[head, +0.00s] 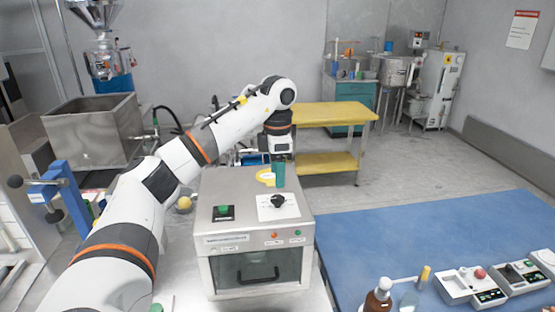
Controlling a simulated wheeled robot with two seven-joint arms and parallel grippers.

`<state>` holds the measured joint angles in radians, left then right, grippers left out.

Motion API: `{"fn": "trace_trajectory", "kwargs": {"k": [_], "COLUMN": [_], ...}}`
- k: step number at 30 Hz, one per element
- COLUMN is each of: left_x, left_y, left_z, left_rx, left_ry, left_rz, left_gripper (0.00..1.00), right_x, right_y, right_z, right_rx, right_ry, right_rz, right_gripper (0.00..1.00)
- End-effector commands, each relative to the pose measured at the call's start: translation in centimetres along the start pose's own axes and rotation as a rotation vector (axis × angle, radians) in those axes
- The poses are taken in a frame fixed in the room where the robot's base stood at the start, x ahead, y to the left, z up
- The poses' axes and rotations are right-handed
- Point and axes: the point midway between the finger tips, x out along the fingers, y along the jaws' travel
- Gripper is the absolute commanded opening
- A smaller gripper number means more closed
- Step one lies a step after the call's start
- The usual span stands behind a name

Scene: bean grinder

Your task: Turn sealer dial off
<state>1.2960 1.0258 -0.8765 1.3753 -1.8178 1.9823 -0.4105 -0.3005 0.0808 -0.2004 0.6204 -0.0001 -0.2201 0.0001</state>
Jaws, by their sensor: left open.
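The sealer (225,265) is a grey metal box with a dark front window and a black handle. It stands on a light worktop in front of me. Its black dial (278,201) sits on a white plate on the right of the top face. A green button on a black base (223,212) is left of the dial. My left gripper (278,184) points down with its green fingers just behind and above the dial, open and apart from it as far as I can tell. The gap between the fingers is hard to see. My right gripper is out of view.
A blue-topped table (430,240) on the right holds a brown pump bottle (376,298) and control boxes (466,286). A yellow table (322,114) stands behind.

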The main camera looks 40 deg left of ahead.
Motion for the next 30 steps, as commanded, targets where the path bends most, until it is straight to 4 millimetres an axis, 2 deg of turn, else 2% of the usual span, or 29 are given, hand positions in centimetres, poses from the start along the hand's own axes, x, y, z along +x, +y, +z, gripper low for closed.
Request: {"fn": "trace_trajectory", "kwargs": {"k": [1, 3, 9, 30], "left_x": [-1.1, -2.7, -5.0, -5.3], "left_y": [0.0, 0.0, 0.0, 0.0], "left_z": [-0.1, 0.0, 0.0, 0.0], "left_rx": [0.001, 0.0, -0.001, 0.0], "left_ry": [0.005, 0.003, 0.001, 0.0], "left_rz": [-0.003, -0.003, -0.001, 0.001], "left_gripper": [0.55, 0.55, 0.55, 0.55], "right_x": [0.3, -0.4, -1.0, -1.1], "right_y": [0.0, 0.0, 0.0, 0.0], "right_z": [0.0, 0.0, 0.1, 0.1], "right_rx": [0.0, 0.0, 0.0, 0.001], "right_ry": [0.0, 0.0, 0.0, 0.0], "right_rz": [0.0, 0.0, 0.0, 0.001], "right_gripper": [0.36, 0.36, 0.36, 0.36]}}
